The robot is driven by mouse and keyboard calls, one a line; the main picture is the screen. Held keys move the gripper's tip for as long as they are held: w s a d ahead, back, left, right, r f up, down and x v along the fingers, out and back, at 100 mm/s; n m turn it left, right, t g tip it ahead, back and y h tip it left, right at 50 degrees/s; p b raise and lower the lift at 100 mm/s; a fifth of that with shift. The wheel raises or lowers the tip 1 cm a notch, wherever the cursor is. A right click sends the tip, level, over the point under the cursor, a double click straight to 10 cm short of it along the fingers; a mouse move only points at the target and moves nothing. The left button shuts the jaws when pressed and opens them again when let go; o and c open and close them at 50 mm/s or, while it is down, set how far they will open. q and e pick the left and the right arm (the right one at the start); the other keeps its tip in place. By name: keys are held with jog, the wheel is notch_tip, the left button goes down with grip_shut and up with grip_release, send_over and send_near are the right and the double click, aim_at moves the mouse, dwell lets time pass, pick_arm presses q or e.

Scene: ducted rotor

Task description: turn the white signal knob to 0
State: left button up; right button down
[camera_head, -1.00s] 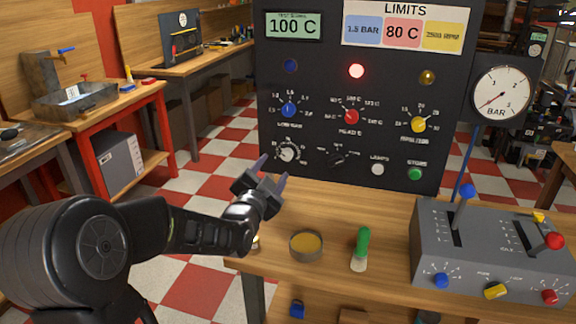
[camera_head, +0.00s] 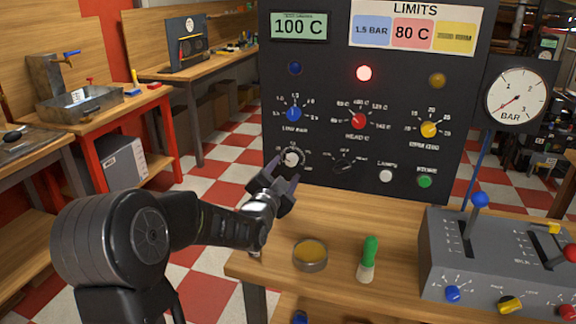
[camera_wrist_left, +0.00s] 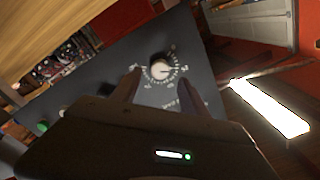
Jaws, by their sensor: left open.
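The white signal knob (camera_head: 291,158) is at the lower left of the dark upright panel, with a ring of pale marks around it. In the left wrist view the white knob (camera_wrist_left: 160,70) shows ahead of the two fingers, roughly in line with the gap between them. My left gripper (camera_head: 284,170) is open and empty, just in front of and below the knob in the head view. The fingers appear apart from the knob. The numbers on its dial are too small to read surely. My right gripper is not in view.
The panel (camera_head: 325,60) also carries blue (camera_head: 294,114), red (camera_head: 359,121) and yellow (camera_head: 429,130) knobs, and a black knob (camera_head: 343,167) right of the white one. A round tin (camera_head: 310,254), a green-topped bottle (camera_head: 368,259) and a grey lever box (camera_head: 480,262) stand on the bench.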

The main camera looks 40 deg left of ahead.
aim_at(290, 162)
pick_arm(q)
jog(key=shift+x, duration=1.75)
grip_shut()
